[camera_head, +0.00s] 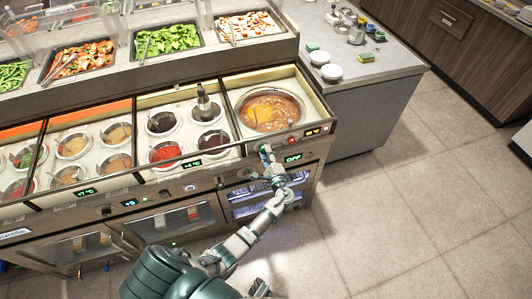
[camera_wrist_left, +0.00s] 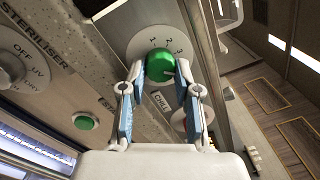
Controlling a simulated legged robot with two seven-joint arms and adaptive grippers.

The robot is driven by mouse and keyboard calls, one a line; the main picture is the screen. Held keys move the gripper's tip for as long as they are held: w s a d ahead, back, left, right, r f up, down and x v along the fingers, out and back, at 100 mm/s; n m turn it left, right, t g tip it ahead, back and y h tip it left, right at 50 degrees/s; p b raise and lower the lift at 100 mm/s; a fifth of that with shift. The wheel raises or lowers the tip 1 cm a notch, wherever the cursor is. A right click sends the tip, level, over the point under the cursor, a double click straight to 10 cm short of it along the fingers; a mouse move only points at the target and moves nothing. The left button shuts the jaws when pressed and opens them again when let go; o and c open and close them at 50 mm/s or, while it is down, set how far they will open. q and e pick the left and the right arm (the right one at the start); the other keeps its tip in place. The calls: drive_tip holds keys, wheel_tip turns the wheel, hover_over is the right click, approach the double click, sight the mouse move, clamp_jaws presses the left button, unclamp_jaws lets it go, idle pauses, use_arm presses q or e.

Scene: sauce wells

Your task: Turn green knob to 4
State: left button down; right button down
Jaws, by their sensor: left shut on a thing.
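The green knob (camera_wrist_left: 160,62) sits on a round pale dial plate (camera_wrist_left: 143,42) in the left wrist view. A small pale mark shows on the knob's lower right edge. My left gripper (camera_wrist_left: 159,82) has a finger on each side of the knob and is shut on it. In the head view my left gripper (camera_head: 268,157) is at the counter's front panel, below the soup well, and mostly covers the knob.
A red knob (camera_head: 291,139) is just right of my gripper. An "OFF" display (camera_head: 293,158) is below it. In the left wrist view, a green button (camera_wrist_left: 86,122) and a steriliser dial (camera_wrist_left: 22,68) are at left. Open floor (camera_head: 400,220) lies at right.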

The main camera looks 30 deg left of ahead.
use_arm(q)
drive_tip(key=shift+a, duration=0.1)
idle(0.3)
drive_tip(key=c, duration=0.8)
unclamp_jaws()
drive_tip(key=shift+w+f, duration=0.1)
